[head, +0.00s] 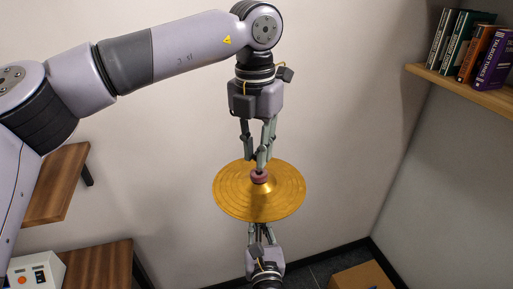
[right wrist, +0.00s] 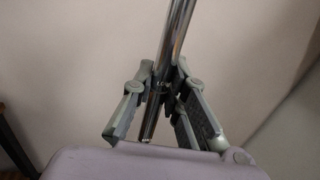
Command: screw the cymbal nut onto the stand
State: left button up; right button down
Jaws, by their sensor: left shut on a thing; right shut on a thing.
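The gold cymbal (head: 230,203) sits level in the middle of the head view. The dark red nut (head: 259,177) is at its centre, at the top of the cymbal. My left gripper (head: 258,167) points down from above and is shut on the nut. My right gripper (head: 262,238) is below the cymbal, shut on the stand. In the right wrist view the stand is a shiny metal rod (right wrist: 176,35) running up between the fingers of my right gripper (right wrist: 158,92). The thread under the nut is hidden.
A wooden shelf (head: 465,89) with several books (head: 477,48) is on the right wall. Wooden shelves (head: 62,185) and a white box with buttons (head: 34,273) are at the left. A cardboard box (head: 362,277) is at the lower right. Air around the cymbal is clear.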

pick_arm(q)
jog(key=shift+f, duration=0.9)
jog(key=shift+f, duration=0.6)
